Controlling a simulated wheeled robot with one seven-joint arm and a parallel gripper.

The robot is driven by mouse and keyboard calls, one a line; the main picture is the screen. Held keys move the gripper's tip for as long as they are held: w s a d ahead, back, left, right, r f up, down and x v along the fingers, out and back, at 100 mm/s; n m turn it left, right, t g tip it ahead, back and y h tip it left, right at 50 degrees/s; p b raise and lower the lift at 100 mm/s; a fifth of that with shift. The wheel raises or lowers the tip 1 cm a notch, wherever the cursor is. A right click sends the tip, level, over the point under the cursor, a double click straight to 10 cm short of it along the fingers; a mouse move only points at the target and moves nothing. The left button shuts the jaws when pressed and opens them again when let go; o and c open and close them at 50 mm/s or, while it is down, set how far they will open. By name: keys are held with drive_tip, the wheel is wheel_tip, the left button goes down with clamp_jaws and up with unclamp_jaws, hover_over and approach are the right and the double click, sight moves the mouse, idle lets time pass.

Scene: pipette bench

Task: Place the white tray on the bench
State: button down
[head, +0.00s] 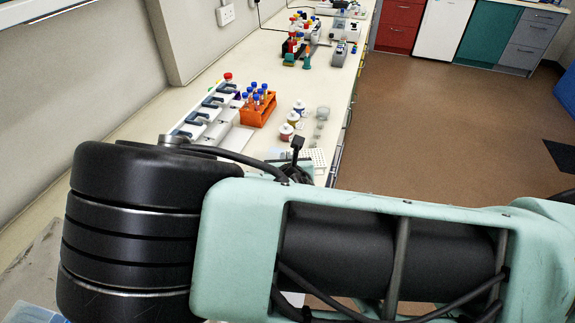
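A white gridded piece (313,157), which may be the white tray, shows only in part at the bench's right edge, just past my arm. My arm hides the rest of it. A dark upright part (297,147) stands beside it and seems to belong to my arm's end. My gripper's fingers are hidden behind my arm, so I cannot tell whether they hold anything. The bench (280,88) runs away from me along the left wall.
An orange rack (258,110) of blue-capped tubes stands mid-bench, beside a row of pipettes (212,112). Small jars (292,120) and clear vials stand near the right edge. More equipment (318,35) stands farther back. The brown floor (430,120) right of the bench is mostly clear.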

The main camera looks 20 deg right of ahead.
wheel_tip(320, 180, down, 5)
drive_tip(key=shift+r+p, duration=0.1)
drive_tip(key=shift+p, duration=0.65)
drive_tip(key=shift+f, duration=0.35)
drive_tip(key=shift+f, duration=0.2)
drive_tip(key=c, duration=1.6)
unclamp_jaws()
drive_tip(key=shift+c, duration=0.2)
drive_tip(key=shift+r, duration=0.1)
